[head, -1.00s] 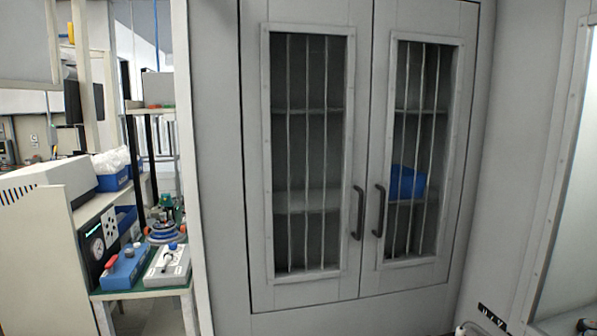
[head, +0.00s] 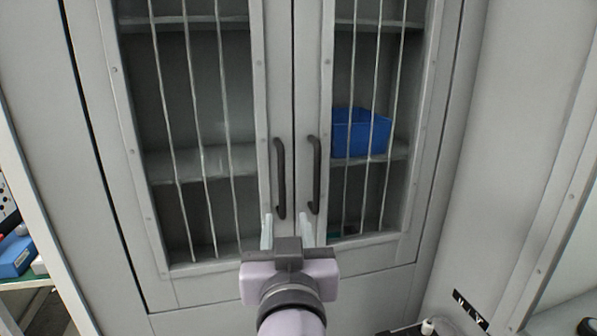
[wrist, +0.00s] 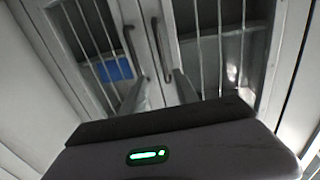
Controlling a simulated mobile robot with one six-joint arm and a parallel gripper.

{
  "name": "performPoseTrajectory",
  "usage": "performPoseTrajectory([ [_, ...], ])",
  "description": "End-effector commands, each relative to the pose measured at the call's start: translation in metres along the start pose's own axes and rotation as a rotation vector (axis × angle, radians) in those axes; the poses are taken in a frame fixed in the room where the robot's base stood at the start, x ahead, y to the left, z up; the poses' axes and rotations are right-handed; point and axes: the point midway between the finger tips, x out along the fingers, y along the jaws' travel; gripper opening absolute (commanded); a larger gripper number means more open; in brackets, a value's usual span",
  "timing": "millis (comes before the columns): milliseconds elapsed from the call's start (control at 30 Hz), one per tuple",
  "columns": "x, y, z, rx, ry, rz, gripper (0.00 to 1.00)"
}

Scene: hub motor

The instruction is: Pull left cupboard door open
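The grey cupboard has a left door (head: 160,290) and a right door (head: 340,262), both shut, with barred windows. The left door's dark vertical handle (head: 279,178) is beside the centre seam, close to the right door's handle (head: 313,175). My gripper (head: 287,230) is open and empty, in front of the doors at the handles' lower ends. Its left fingertip overlaps the left handle's foot in the head view; contact cannot be told. In the wrist view the sides look swapped: the left handle (wrist: 161,50) appears above the gap between my fingers (wrist: 158,88).
A blue bin (head: 360,134) sits on a shelf behind the right door's bars. A grey wall panel stands close on the right. At the far left is the edge of a bench with a blue box (head: 14,256).

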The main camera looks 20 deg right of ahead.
Motion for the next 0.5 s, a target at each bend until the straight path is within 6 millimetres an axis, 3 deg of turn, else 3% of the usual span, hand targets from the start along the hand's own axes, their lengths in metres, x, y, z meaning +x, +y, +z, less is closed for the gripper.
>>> performPoseTrajectory([
  [233, 0.047, 0.004, -0.013, -0.014, -0.004, 0.016, 0.36],
  [500, 0.124, 0.004, 0.000, -0.002, 0.002, 0.009, 0.36],
])
